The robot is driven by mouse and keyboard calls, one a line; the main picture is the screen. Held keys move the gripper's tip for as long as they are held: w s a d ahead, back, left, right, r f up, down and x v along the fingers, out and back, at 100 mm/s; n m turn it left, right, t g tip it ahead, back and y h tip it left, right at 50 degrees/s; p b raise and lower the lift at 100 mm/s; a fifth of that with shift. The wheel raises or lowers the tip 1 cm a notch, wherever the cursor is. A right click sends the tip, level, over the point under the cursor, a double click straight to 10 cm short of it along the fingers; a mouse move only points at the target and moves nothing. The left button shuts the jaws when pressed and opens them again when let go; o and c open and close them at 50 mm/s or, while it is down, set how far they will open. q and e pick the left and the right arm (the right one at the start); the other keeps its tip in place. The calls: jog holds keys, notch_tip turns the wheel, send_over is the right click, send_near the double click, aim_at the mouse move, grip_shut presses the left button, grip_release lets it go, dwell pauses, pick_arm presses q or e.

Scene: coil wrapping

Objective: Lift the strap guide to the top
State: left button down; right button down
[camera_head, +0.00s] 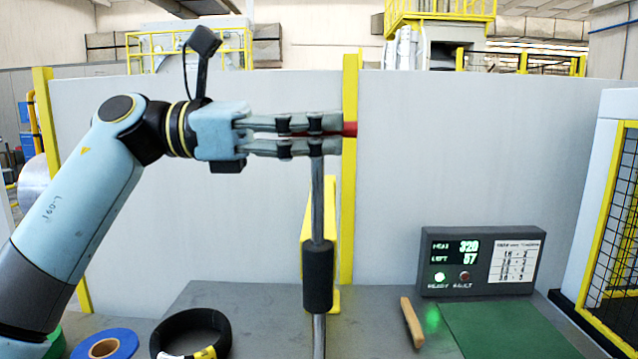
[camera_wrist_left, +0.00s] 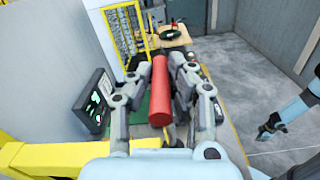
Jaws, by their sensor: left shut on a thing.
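The strap guide's red handle (camera_head: 350,129) pokes out past the fingertips of my left gripper (camera_head: 325,135) in the head view. In the left wrist view the red bar (camera_wrist_left: 160,92) lies between the two fingers of the left gripper (camera_wrist_left: 161,105), which is shut on it. Below the gripper a grey upright rod (camera_head: 317,195) runs down to a dark sleeve (camera_head: 317,275). Most of the handle is hidden by the fingers in the head view. My right gripper (camera_wrist_left: 268,127) shows small and dark at the right of the wrist view; its jaws are unclear.
A control box (camera_head: 482,262) with a green light stands on the grey table (camera_head: 250,295), beside a green mat (camera_head: 510,330) and a wooden-coloured bar (camera_head: 411,322). A black coil (camera_head: 160,335) and a blue roll (camera_head: 122,338) lie front left. A yellow post (camera_head: 349,200) rises behind the rod.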

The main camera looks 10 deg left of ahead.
pick_arm(q)
notch_tip(320, 180, up, 12)
jog(key=p, duration=0.2)
jog(key=shift+r, duration=0.1)
jog(key=c, duration=1.5)
grip_release()
jog(key=shift+o, duration=1.3)
jog(key=shift+w, duration=0.25)
jog(key=shift+s, duration=0.1)
jog(key=shift+s, duration=0.1)
